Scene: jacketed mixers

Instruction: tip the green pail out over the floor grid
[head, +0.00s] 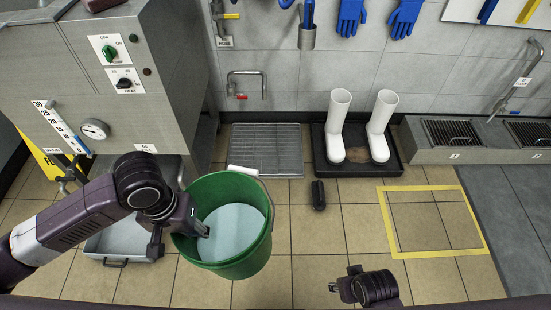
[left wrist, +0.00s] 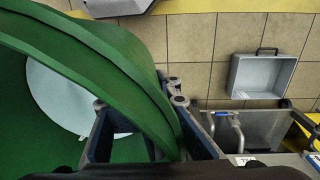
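The green pail (head: 250,262) is in the middle left of the head view, roughly upright, with pale liquid (head: 232,232) in it. My left gripper (head: 196,229) is at its left rim, one finger inside and one outside. In the left wrist view the green wall (left wrist: 130,65) runs between the fingers (left wrist: 150,135), which are closed on it. The floor grid (head: 267,150) lies flat by the wall, beyond the pail and slightly right of it. My right gripper (head: 343,286) is low in the head view, away from the pail; its fingers are too small to judge.
A steel machine (head: 130,70) stands at the left, with a grey tray (head: 120,245) below it. White boots (head: 338,125) stand in a black tray (head: 360,168) right of the grid. A dark cylindrical object (head: 318,195) lies before them. Yellow tape (head: 391,225) marks clear floor at right.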

